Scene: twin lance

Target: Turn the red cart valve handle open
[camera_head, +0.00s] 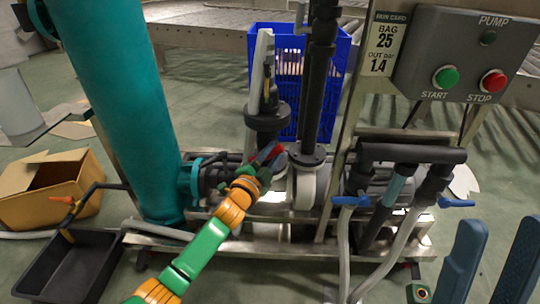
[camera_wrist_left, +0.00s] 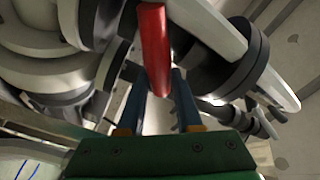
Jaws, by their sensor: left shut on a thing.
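The red valve handle (camera_wrist_left: 155,45) stands upright in the left wrist view, its lower end between the two blue fingers of my left gripper (camera_wrist_left: 160,82). In the head view my left gripper (camera_head: 268,157) is at the dark pipework low on the cart, below the black flange, and is shut on the handle. The fingers hide most of the handle there; only a little red (camera_head: 275,152) shows. The valve body is hard to make out. My right gripper (camera_head: 500,225) is at the lower right edge, its two blue fingers apart and empty.
A teal column (camera_head: 115,90) stands left of the valve and black pipes (camera_head: 320,80) rise behind. Two blue-handled hose valves (camera_head: 350,201) are to the right, below a START/STOP pump panel (camera_head: 465,55). A black tray (camera_head: 70,265) and cardboard box (camera_head: 50,190) lie left.

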